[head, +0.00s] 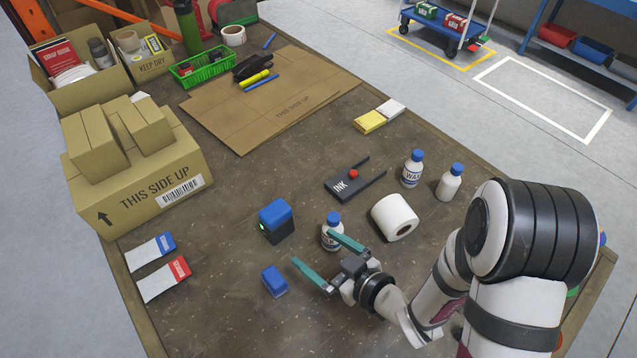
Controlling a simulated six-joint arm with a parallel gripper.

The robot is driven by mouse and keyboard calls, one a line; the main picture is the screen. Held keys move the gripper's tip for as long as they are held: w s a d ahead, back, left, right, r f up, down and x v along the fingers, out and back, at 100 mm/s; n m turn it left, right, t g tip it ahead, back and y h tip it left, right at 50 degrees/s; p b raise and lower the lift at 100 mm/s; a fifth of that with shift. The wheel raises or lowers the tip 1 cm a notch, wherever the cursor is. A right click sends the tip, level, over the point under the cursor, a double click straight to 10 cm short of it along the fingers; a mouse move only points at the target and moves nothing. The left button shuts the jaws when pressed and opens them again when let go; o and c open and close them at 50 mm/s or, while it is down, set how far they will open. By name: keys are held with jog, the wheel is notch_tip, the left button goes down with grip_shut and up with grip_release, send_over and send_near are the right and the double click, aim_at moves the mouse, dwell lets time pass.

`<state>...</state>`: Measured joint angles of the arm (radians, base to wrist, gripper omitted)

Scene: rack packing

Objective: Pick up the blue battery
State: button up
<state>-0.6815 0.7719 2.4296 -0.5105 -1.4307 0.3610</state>
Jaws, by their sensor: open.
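The blue battery (277,216), a block with a blue top, a dark lower part and a small green light, stands upright on the table left of my gripper. My gripper (313,248) is open, with its two teal fingers spread and pointing toward the battery. The fingertips are apart from the battery, to its lower right in the picture. Nothing is seen held between the fingers. A white bottle with a blue cap (331,236) stands close by the far finger, which partly hides it.
A small blue block (275,281) lies below the near finger. A white roll (394,217), a black ink piece (353,184) and two more bottles (412,169) stand to the right. A large carton (140,187) is at left. The table (225,235) is bare left of the battery.

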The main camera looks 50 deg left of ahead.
aim_at(282, 224)
jog(key=x, duration=1.5)
jog(key=shift+a+r, duration=0.1)
jog(key=shift+a, duration=0.25)
jog(key=shift+r, duration=0.1)
grip_shut()
